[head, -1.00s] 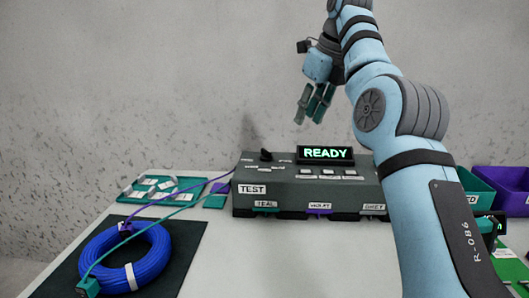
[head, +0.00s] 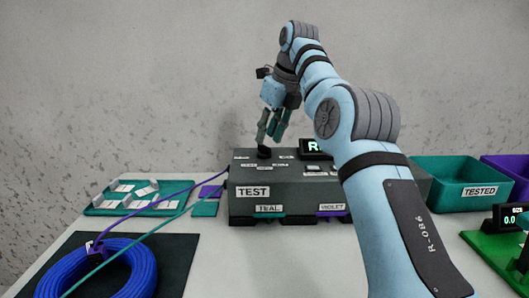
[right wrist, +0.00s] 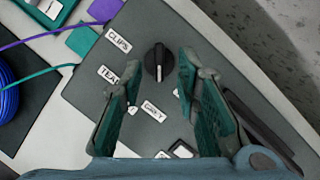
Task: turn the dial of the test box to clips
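The test box (head: 245,205) is a dark grey case on the table, its screen (head: 310,146) partly hidden by my right arm. Its black dial (head: 264,152) is on the top at the back left. In the right wrist view the dial (right wrist: 157,58) has a white mark at its lower end, towards the GREY label (right wrist: 152,111). The CLIPS label (right wrist: 118,39) lies up and left of the dial, the TEAL label (right wrist: 107,74) below that. My right gripper (head: 269,140) is open and empty, pointing down just above the dial, its fingers on either side. My left gripper is out of view.
A blue cable coil (head: 122,268) lies on a dark mat at the left, with violet and teal leads running to the box. A green tray (head: 135,209) stands behind it. A teal TESTED bin (head: 460,180) and a violet bin stand at the right.

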